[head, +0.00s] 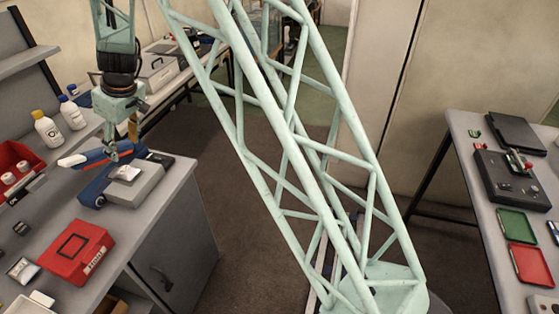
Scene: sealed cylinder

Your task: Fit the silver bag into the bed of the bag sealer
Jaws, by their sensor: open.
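The bag sealer (144,187) stands on the left bench, with a grey body, a blue front part and a raised blue arm with a white tip. A small silver bag (124,173) lies on top of the grey body; I cannot tell whether it sits fully in the bed. My gripper (121,153) is open, pointing down just above and behind this bag, and looks apart from it. The gap between its fingers is hard to make out at this size. Another silver-white packet (22,270) lies at the bench's lower left.
A red box (76,252) sits in front of the sealer. Two bottles, one with a yellow cap (46,127) and one with a blue cap (71,112), stand behind, left of my gripper. A red bin (16,165) is at the far left. The right bench holds trays (519,227) and devices.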

